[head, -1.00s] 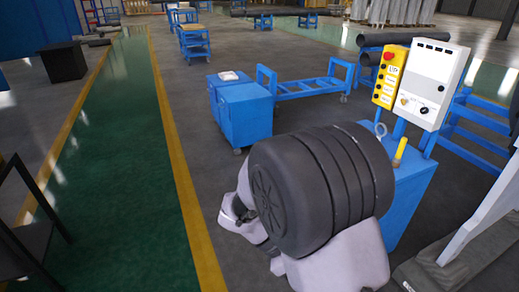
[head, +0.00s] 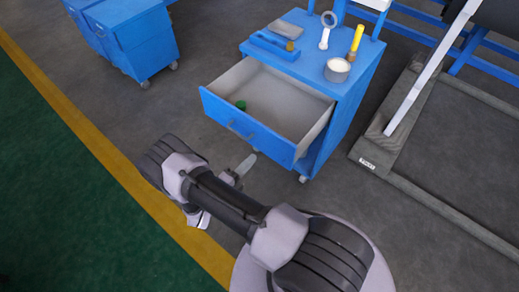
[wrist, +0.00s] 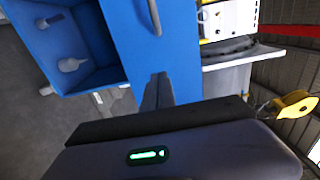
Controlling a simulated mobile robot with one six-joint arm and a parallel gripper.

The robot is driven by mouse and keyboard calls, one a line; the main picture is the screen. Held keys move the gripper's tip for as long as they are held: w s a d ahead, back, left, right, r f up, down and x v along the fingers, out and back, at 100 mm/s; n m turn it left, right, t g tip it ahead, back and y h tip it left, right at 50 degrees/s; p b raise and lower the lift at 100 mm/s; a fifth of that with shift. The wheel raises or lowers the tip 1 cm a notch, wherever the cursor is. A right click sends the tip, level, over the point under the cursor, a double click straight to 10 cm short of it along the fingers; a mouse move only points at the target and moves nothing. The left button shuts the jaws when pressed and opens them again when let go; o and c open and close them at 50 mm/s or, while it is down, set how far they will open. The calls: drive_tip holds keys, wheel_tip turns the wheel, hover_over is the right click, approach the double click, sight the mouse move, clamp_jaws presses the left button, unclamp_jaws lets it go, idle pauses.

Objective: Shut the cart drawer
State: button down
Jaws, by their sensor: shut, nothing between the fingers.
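The blue cart (head: 325,140) stands right of centre in the head view. Its drawer (head: 272,137) is pulled well out toward the lower left, showing a pale interior with a small green object (head: 240,105) inside. A grey handle (head: 240,135) is on the drawer's blue front. My gripper (head: 247,163) is shut and empty, low in front of the drawer front. I cannot tell whether it touches it. In the wrist view the shut fingers (wrist: 158,88) appear against a blue panel (wrist: 150,45); the contact point is unclear.
A blue tool holder (head: 270,46), a ring-ended tool (head: 327,30), a yellow-handled tool (head: 356,40) and a metal cup (head: 337,70) are on the cart top. A blue cabinet (head: 135,40) stands left. A grey base frame (head: 440,200) lies right. Floor between is clear.

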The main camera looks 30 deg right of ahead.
sight(266, 144)
drive_tip(key=b+x, duration=0.1)
drive_tip(key=x, duration=0.5)
drive_tip(key=shift+d, duration=0.15)
drive_tip(key=shift+w, duration=0.15)
drive_tip(key=shift+d, duration=0.15)
